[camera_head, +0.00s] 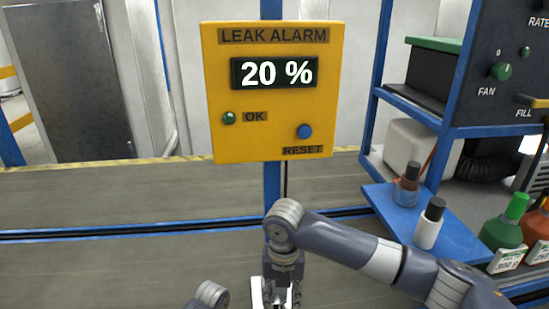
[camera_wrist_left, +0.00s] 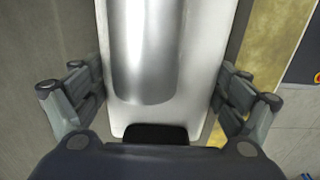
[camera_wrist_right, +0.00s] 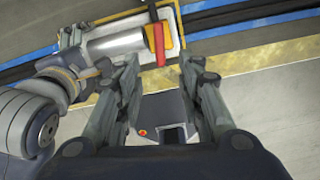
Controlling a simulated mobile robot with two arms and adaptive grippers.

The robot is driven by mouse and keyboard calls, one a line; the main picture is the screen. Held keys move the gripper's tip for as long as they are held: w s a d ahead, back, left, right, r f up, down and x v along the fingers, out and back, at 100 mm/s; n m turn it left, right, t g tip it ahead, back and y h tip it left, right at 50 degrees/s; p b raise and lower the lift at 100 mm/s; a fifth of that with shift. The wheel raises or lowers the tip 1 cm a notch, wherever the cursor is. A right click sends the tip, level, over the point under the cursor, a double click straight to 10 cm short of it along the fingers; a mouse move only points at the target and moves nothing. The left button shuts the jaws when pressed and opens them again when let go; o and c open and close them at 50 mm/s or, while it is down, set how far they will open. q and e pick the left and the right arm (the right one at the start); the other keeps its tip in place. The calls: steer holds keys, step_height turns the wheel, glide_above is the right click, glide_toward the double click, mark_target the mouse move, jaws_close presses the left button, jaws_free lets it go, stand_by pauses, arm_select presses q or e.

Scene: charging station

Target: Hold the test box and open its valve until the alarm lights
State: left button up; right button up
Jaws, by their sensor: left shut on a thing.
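The test box (camera_wrist_left: 118,60) is a pale plate bearing a silver cylinder, filling the middle of the left wrist view. My left gripper (camera_wrist_left: 160,80) is shut on the box, one finger at each side. In the right wrist view, the box (camera_wrist_right: 178,30) lies beyond my right fingertips, with a red valve handle (camera_wrist_right: 159,45) at the cylinder's end. My right gripper (camera_wrist_right: 160,65) is open and empty, its fingertips close to the handle. Contact cannot be told. In the head view, my right gripper (camera_head: 283,290) largely hides the box. The yellow leak alarm panel (camera_head: 220,90) reads 20 %, above a green OK lamp (camera_head: 229,118).
The panel carries a blue reset button (camera_head: 305,131). Green and red bottles (camera_head: 503,230) stand at far right.

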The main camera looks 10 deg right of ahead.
steer(key=o, duration=1.2)
steer(key=shift+o, duration=0.2)
steer(key=d+f+m+y, duration=0.2)
steer(key=d+m+y, duration=0.3)
steer(key=m, duration=1.3)
steer(key=shift+t+h, duration=0.3)
steer(key=shift+t, duration=0.1)
steer(key=x, duration=1.1)
steer(key=shift+s+a, duration=0.2)
steer(key=shift+s, duration=0.2)
steer(key=c, duration=1.1)
